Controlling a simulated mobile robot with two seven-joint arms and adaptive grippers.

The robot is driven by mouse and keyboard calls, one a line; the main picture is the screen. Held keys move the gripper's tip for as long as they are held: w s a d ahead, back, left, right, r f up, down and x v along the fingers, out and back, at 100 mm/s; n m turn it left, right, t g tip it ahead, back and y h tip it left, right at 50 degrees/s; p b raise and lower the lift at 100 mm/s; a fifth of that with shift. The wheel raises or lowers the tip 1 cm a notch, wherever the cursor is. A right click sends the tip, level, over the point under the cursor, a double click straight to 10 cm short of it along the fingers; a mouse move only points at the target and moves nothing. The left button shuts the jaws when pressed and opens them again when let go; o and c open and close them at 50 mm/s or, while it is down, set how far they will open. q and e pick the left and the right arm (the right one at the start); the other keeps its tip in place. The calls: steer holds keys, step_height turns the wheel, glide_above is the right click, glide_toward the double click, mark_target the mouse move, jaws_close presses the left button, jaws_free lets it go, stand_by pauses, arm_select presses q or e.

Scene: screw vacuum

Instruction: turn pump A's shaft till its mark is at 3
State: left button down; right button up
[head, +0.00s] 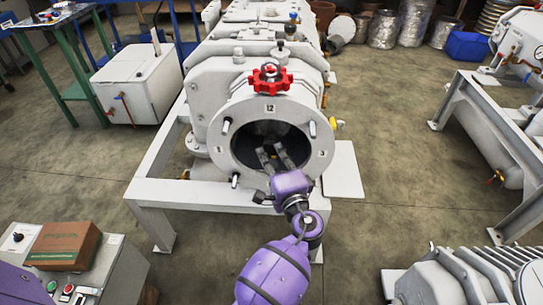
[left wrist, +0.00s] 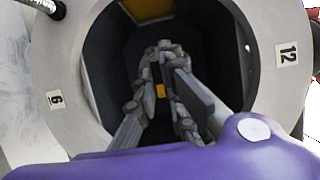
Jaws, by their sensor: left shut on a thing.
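The pump in front of me has a round white flange (head: 237,180) with labels 12 at the top, 3 (head: 322,155) at the right and 9 at the left. In the left wrist view, the flange (left wrist: 62,60) surrounds a dark opening, with the 12 label (left wrist: 288,53) at the right. My left gripper (head: 271,151) reaches into the opening from the front. Its fingers (left wrist: 163,62) are shut on the shaft, which they mostly hide. A small orange patch (left wrist: 160,91) shows between the fingers; I cannot tell whether it is the shaft's mark. My right gripper is out of view.
A red handwheel (head: 270,82) sits above the flange, and several studs stick out around its rim. A white frame (head: 150,205) carries the pump. A control box with a brown carton (head: 64,246) stands at lower left. Another machine (head: 495,130) stands at right. Floor between is clear.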

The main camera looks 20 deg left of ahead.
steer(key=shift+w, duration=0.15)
arm_select(q)
steer(key=c, duration=1.8)
jaws_free()
steer(key=shift+c, duration=0.2)
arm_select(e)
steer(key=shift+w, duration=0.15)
arm_select(q)
steer(key=shift+s+d, duration=0.1)
steer(key=v, duration=1.1)
steer(key=shift+s+d, duration=0.3)
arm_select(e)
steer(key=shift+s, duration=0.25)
